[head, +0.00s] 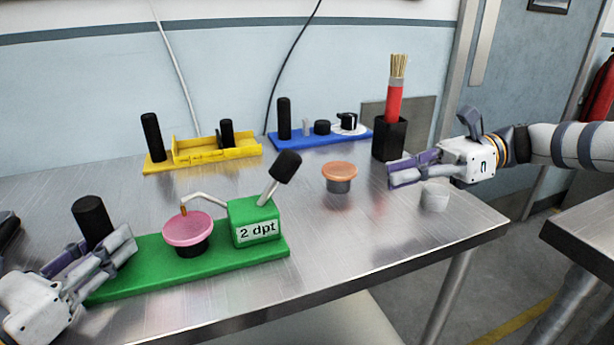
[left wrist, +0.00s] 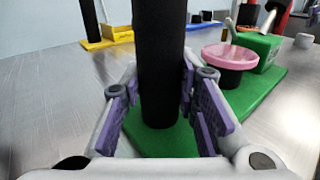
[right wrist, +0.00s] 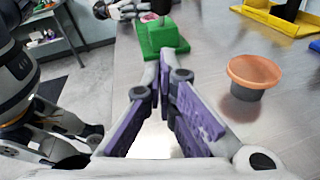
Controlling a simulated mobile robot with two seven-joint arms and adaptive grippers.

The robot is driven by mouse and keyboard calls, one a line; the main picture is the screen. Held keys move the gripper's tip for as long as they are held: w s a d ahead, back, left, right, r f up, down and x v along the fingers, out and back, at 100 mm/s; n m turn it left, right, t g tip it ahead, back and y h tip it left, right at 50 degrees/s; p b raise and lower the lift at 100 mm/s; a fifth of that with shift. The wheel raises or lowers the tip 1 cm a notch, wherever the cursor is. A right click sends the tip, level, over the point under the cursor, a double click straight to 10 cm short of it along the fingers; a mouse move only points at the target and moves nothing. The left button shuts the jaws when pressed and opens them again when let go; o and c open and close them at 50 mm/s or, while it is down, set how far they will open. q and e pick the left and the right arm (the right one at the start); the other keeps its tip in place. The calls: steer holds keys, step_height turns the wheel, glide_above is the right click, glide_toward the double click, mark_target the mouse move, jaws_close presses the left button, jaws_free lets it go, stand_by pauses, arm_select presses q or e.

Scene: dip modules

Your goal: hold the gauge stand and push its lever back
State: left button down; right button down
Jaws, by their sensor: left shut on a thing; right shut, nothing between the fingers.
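The gauge stand is a green base (head: 150,265) with a black post (head: 91,214) at its left end, a pink-topped dish in the middle and a green block labelled "2 dpt" (head: 254,221) at its right. A lever with a black head (head: 286,166) tilts up to the right from the block. My left gripper (head: 122,247) is shut around the black post, which the left wrist view shows between its fingers (left wrist: 160,100). My right gripper (head: 393,174) is shut and empty, right of the lever and apart from it, above the table.
An orange-topped cup (head: 339,177) stands between the lever and my right gripper. A small white cup (head: 434,196) is below my right gripper. Yellow (head: 203,151) and blue (head: 318,138) stands and a black holder with sticks (head: 389,138) are behind. The table front right is clear.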

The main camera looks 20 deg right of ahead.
arm_select(q)
steer(key=shift+f, duration=0.1)
arm_select(e)
glide_toward(276, 181)
steer(key=f, duration=0.2)
steer(key=d+f, duration=0.1)
steer(key=f, duration=0.1)
steer(key=shift+s+f, duration=0.1)
steer(key=shift+s, duration=0.25)
steer(key=a, duration=0.1)
steer(key=a+r, duration=0.1)
steer(key=w+a, duration=0.1)
steer(key=shift+a+r, duration=0.2)
steer(key=shift+r, duration=0.1)
steer(key=shift+w+a+r, duration=0.15)
steer(key=shift+a+r, duration=0.15)
steer(key=shift+a, duration=0.1)
